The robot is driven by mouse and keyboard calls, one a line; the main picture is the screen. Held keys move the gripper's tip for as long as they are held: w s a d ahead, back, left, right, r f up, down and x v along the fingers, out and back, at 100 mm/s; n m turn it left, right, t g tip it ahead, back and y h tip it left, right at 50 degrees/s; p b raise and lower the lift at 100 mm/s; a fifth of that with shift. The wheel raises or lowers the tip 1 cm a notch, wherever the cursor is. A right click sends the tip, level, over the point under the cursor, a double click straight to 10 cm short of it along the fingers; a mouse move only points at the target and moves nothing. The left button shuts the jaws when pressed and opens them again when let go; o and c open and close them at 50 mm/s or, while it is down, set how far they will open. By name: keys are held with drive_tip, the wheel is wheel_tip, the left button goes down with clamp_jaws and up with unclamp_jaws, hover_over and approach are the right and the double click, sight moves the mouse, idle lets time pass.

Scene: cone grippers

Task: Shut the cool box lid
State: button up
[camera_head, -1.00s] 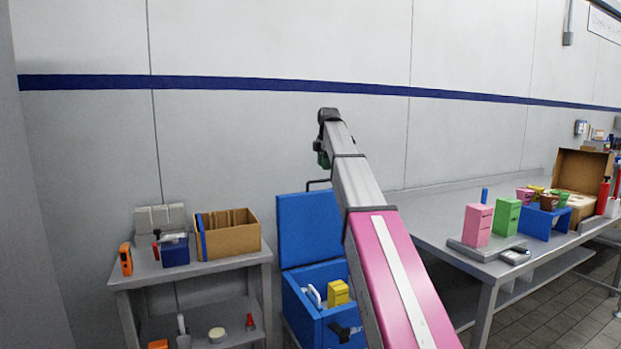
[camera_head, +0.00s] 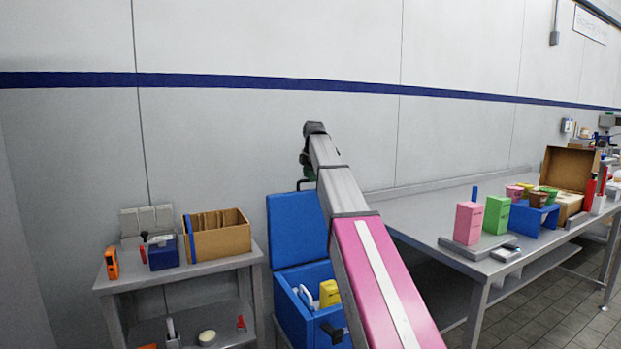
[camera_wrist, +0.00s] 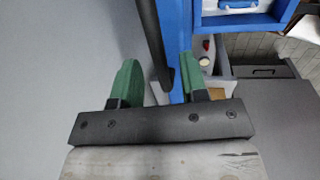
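The blue cool box (camera_head: 289,309) stands on the floor between the shelf and the long table. Its blue lid (camera_head: 295,232) is open and upright against the wall, with a dark handle (camera_head: 303,183) at its top edge. My gripper (camera_head: 306,163) is just above the lid's top edge, partly hidden by my arm. In the wrist view my gripper (camera_wrist: 160,72) has two green fingers, spread apart. A dark bar (camera_wrist: 152,40), seemingly the handle, and the lid's blue edge (camera_wrist: 179,40) show between them. I cannot tell whether the fingers touch either.
The box holds a yellow item (camera_head: 329,293) and a white item (camera_head: 304,296). A grey shelf (camera_head: 185,275) with a cardboard box (camera_head: 218,241) stands left. A long steel table (camera_head: 420,225) with pink and green boxes stands right. My arm hides part of the cool box.

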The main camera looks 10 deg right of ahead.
drive_tip(key=shift+f, duration=0.35)
clamp_jaws()
